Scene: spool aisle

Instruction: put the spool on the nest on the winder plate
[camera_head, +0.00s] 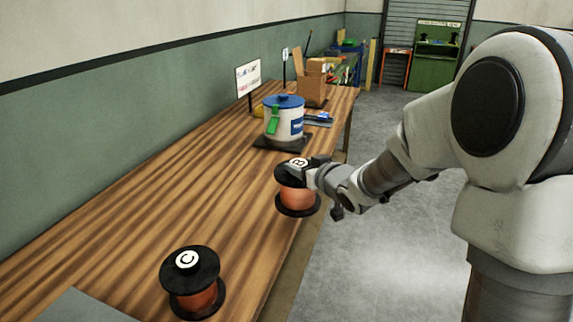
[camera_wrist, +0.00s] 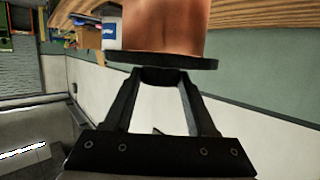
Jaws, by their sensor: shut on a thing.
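Spool B (camera_head: 297,197), copper-coloured with black flanges and a white "B" label, is at the table's right edge in the head view. My gripper (camera_head: 308,168) is shut on its top flange, coming from the right. In the wrist view the fingers (camera_wrist: 163,76) meet at the spool's black flange, with the copper winding (camera_wrist: 165,28) beyond. I cannot tell whether the spool rests on the table or hangs just above it.
Spool C (camera_head: 192,293) stands near the table's (camera_head: 165,195) front. A white pot with a blue lid (camera_head: 284,122) sits on a dark plate behind spool B. A cardboard box (camera_head: 311,91) and a sign (camera_head: 248,78) stand farther back. The table's middle is clear.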

